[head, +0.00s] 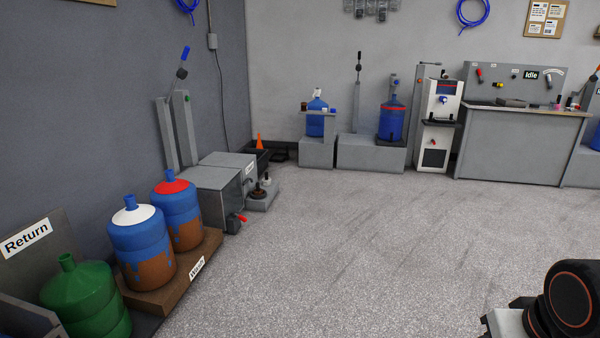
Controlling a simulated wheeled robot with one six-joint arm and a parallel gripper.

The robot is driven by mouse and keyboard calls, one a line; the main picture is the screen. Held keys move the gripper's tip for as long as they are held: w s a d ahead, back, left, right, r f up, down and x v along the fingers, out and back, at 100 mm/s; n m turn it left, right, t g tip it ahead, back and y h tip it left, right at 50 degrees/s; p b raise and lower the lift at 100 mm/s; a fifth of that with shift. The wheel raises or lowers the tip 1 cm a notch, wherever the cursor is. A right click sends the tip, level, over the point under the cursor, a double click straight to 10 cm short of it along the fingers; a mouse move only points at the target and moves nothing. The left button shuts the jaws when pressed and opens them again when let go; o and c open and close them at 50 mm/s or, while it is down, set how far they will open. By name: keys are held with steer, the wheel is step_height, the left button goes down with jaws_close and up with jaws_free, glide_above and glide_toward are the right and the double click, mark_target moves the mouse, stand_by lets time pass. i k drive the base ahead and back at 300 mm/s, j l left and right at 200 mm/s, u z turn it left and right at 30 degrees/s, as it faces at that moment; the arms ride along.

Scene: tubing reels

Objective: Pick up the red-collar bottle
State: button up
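The red-collar bottle (181,207) stands upright at the left in the head view. It is blue with a red collar, a blue neck and brown staining on its lower part. It stands on a brown platform (160,296) with a label that seems to read "Wash". A similar stained blue bottle with a white collar (137,234) stands close in front of it and to its left. My gripper is not in view; only a dark rounded part of what looks like my arm shows at the bottom right.
A green bottle (85,302) stands by a "Return" sign (26,238) at the lower left. Grey boxes (212,185) stand behind the platform. Along the back are a blue bottle with a red band (391,122), a white dispenser (438,110) and a grey bench (508,145). The middle floor is clear.

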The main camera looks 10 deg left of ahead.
mark_target(178, 198)
steer(key=i+u, duration=0.15)
steer(key=i, duration=0.4)
steer(key=i+l+u, duration=0.15)
steer(key=i, duration=0.4)
steer(key=i+l+u, duration=0.15)
steer(key=i, duration=0.4)
steer(key=i+j+u, duration=0.15)
steer(key=i+u, duration=0.3)
steer(key=i, duration=0.2)
steer(key=i+u, duration=0.4)
steer(key=i, duration=0.3)
steer(key=i+l+u, duration=0.45)
steer(key=i, duration=0.2)
steer(key=i+l+u, duration=0.25)
steer(key=i, duration=0.15)
steer(key=i+l+u, duration=0.1)
steer(key=i+u, duration=0.15)
steer(key=i, duration=0.1)
